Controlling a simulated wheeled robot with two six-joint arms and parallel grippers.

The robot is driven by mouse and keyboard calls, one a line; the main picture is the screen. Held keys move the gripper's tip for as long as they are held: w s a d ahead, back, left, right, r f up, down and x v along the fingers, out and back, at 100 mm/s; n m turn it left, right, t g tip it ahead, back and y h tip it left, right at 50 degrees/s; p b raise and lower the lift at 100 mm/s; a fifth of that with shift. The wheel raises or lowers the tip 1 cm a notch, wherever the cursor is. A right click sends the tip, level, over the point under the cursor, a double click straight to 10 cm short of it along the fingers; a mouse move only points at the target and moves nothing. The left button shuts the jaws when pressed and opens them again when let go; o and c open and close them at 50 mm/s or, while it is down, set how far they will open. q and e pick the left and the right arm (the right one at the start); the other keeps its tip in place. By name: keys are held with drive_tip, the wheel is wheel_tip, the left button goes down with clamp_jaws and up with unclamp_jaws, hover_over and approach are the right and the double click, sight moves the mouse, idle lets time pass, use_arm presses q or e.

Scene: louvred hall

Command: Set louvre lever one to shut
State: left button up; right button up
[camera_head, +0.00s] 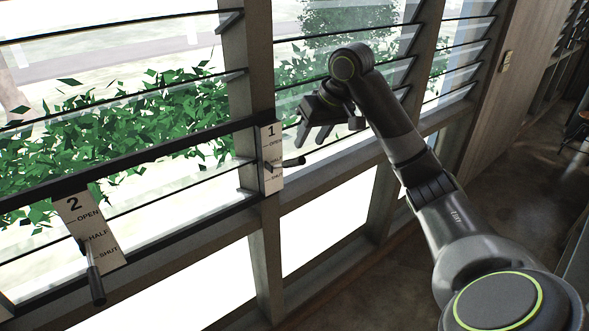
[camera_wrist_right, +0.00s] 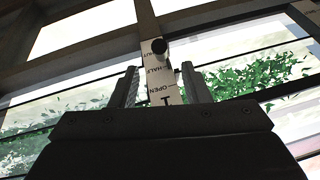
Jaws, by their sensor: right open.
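Louvre lever one (camera_head: 293,161) sticks out from a white plate marked 1 (camera_head: 272,144) on the window post. In the head view its base is near the HALF mark, between OPEN and SHUT. In the right wrist view the plate (camera_wrist_right: 167,94) appears upside down, and the lever's round dark end (camera_wrist_right: 159,46) covers part of it near SHUT and HALF. My right gripper (camera_head: 316,137) is open and empty, above and to the right of the lever, apart from it. Its two fingers (camera_wrist_right: 160,86) frame the plate in the wrist view. My left gripper is out of view.
A second plate marked 2 (camera_head: 78,207) with its own lever (camera_head: 94,284) is at lower left. Dark louvre rails and window posts (camera_head: 247,70) run close behind my right gripper. Green foliage shows outside. The floor (camera_head: 505,165) at right is mostly open.

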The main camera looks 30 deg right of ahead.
sight(295, 166)
drive_tip(key=p+x, duration=0.3)
drive_tip(key=x, duration=0.6)
drive_tip(key=shift+w+f, duration=0.15)
drive_tip(key=shift+f, duration=0.15)
drive_tip(key=shift+w+a+f, duration=0.15)
drive_tip(key=shift+w+f, duration=0.2)
drive_tip(key=shift+f, duration=0.3)
drive_tip(key=shift+s, duration=0.1)
clamp_jaws()
